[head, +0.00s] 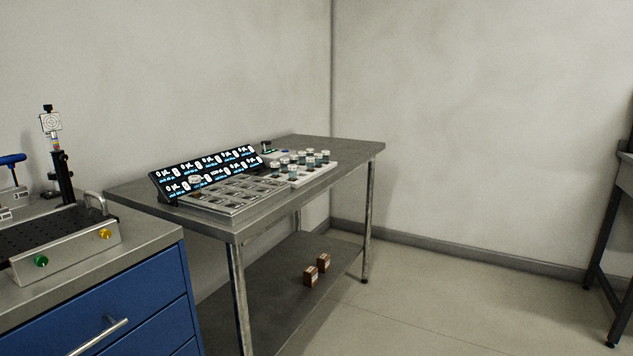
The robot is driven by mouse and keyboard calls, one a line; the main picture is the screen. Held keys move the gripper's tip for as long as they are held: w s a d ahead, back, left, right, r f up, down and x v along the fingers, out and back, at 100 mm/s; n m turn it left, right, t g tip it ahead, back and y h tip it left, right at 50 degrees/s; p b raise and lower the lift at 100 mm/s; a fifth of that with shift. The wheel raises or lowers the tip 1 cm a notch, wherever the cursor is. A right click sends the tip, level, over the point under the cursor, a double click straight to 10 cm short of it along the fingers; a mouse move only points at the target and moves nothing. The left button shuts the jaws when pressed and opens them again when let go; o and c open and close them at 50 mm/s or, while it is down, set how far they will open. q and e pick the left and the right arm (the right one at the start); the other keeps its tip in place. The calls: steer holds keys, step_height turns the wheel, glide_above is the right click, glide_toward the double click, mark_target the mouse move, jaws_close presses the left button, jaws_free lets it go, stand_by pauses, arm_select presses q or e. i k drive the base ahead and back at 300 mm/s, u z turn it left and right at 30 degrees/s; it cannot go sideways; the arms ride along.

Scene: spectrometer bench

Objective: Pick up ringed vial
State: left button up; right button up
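Several small vials with pale caps (301,158) stand in a white rack on the steel table (350,150), right of a display panel. They are too small in the head view to tell which one has a ring. One pale round cap or vial (195,180) also shows at the left, by the front of the panel. Neither of my grippers is in view.
A metal tray with several compartments (232,205) lies before the display panel (205,170). A blue drawer cabinet (110,310) with a perforated metal plate and an upright post (62,170) stands at left. Two small brown boxes (316,270) sit on the lower shelf. The floor (430,300) at right is clear.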

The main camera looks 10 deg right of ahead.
mark_target(310, 160)
steer(key=z, duration=1.2)
steer(key=i, duration=1.45)
steer(key=u, duration=0.15)
